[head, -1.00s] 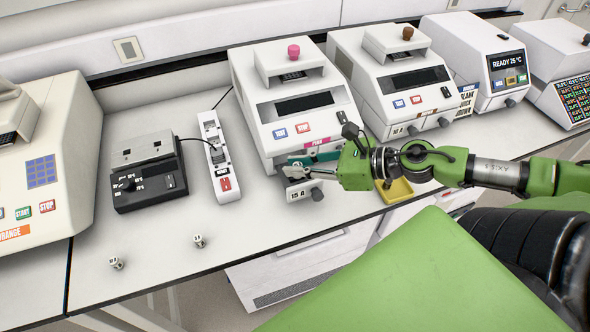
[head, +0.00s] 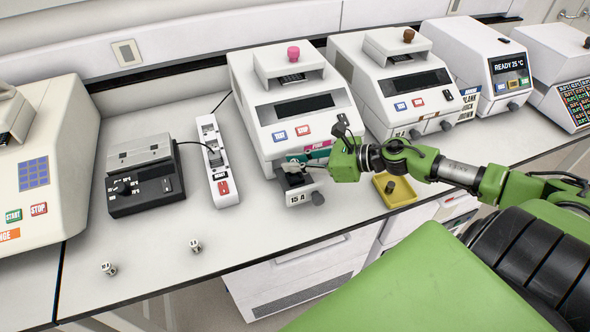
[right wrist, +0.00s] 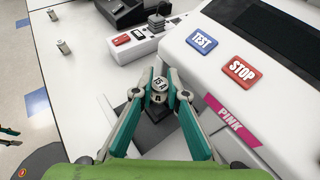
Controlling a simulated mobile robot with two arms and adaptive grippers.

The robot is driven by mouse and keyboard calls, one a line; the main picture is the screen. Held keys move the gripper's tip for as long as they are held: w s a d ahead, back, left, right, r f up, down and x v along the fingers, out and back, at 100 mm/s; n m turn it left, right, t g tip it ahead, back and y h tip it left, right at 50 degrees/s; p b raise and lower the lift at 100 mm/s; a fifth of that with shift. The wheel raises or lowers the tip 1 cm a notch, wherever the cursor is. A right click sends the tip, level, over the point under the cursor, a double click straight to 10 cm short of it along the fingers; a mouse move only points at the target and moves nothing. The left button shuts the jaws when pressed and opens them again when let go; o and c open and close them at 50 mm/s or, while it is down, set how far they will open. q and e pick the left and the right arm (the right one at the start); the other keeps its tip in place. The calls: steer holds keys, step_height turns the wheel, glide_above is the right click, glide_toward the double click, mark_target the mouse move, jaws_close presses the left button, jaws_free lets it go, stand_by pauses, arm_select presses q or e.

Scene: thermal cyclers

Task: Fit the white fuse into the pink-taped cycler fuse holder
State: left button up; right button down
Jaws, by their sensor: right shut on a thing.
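The white fuse (right wrist: 159,84), its top marked 15 A, is gripped upright between the fingertips of my right gripper (right wrist: 157,92). In the head view my right gripper (head: 299,162) is at the front of the pink-taped cycler (head: 290,112), over its pulled-out fuse holder (head: 300,196), labelled 15 A. A dark block of the holder (right wrist: 157,108) shows just below the fuse in the right wrist view. I cannot tell whether the fuse touches it. Pink tape (right wrist: 230,118) marks the cycler's front.
Two other small fuses stand on the bench, one farther left (head: 108,268) and one nearer the middle (head: 195,247). A white power strip (head: 214,160) and a black heater block (head: 146,180) stand left of the cycler.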

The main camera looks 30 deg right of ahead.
steer(key=shift+f+p, duration=0.75)
steer(key=shift+f, duration=0.8)
steer(key=shift+f+b, duration=0.35)
steer(key=shift+b, duration=0.05)
steer(key=c, duration=2)
jaws_free()
steer(key=shift+s+f, duration=0.1)
steer(key=shift+r+p, duration=0.35)
steer(key=shift+p, duration=0.1)
steer(key=shift+s+d+f, duration=0.15)
steer(key=shift+r+b+v, duration=0.15)
steer(key=shift+b+v, duration=0.3)
steer(key=shift+v, duration=2.45)
steer(key=shift+r+b+v, duration=0.1)
steer(key=shift+b+v, duration=0.35)
steer(key=shift+v, duration=2.5)
